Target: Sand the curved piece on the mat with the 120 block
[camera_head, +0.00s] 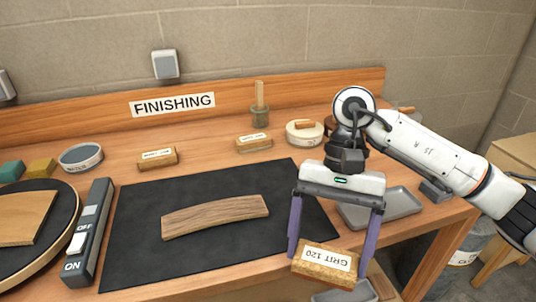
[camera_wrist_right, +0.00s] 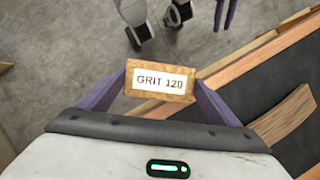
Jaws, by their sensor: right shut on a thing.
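My right gripper (camera_head: 327,250) is shut on the block labelled GRIT 120 (camera_head: 322,264), a tan sanding block with a white label. In the head view the block is near the front edge of the bench, at the mat's lower right. The right wrist view also shows the 120 block (camera_wrist_right: 160,82) between the purple fingers. The curved piece (camera_head: 215,216), a slightly arched strip of brown wood, lies flat on the black mat (camera_head: 140,255), left of the gripper and apart from it. Its end shows in the right wrist view (camera_wrist_right: 287,116). My left gripper is not in the head view.
A switch strip (camera_head: 88,240) marked ON and a round disc with a board (camera_head: 20,217) stand left of the mat. A grey tray (camera_head: 400,203) lies right.

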